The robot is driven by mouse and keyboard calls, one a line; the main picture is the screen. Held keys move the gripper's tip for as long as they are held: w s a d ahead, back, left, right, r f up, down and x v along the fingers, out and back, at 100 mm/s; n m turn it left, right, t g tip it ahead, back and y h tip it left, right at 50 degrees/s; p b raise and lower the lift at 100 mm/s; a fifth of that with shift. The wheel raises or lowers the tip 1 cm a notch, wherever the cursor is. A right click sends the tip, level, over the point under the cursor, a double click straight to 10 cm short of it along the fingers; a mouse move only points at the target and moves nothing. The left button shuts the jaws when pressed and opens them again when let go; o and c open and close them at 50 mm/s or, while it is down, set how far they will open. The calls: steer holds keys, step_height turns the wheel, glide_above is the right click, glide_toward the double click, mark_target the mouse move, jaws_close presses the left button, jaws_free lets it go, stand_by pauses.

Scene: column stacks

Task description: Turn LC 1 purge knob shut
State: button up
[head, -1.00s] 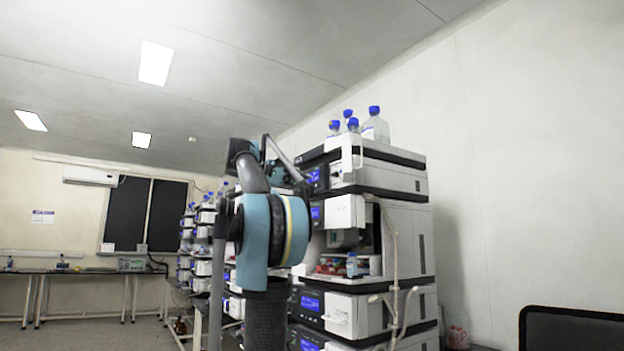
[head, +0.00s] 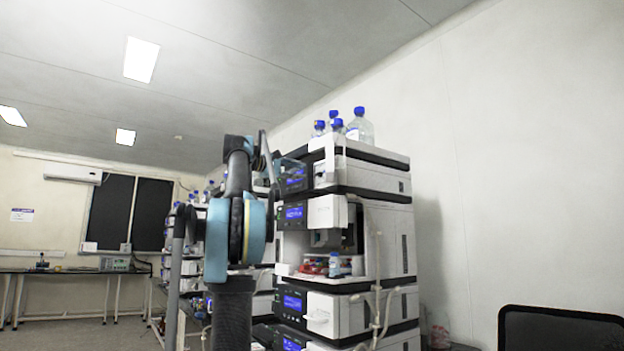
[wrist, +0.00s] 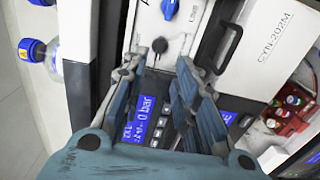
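The LC stack (head: 385,240) stands right of my arm in the head view. In the wrist view, a white module front carries a blue knob (wrist: 176,11) at the top edge, with a small label beside it. A smaller dark round knob (wrist: 160,45) sits below it. I cannot read which is the purge knob. My gripper (wrist: 157,68) is open and empty, its two fingers apart in front of the panel, with the tips just below the dark knob. In the head view the fingertips are not clear.
Blue-capped bottles (head: 360,127) stand on top of the stack. The wrist view shows blue-capped bottles (wrist: 35,50) at left and a dark handle (wrist: 218,35) right of the knobs. White tubing (head: 375,290) hangs down the stack. A dark chair back (head: 560,328) is at lower right.

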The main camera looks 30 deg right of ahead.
mark_target(316, 174)
steer(key=d, duration=0.8)
steer(key=shift+w+d, duration=0.3)
steer(key=shift+d, duration=0.05)
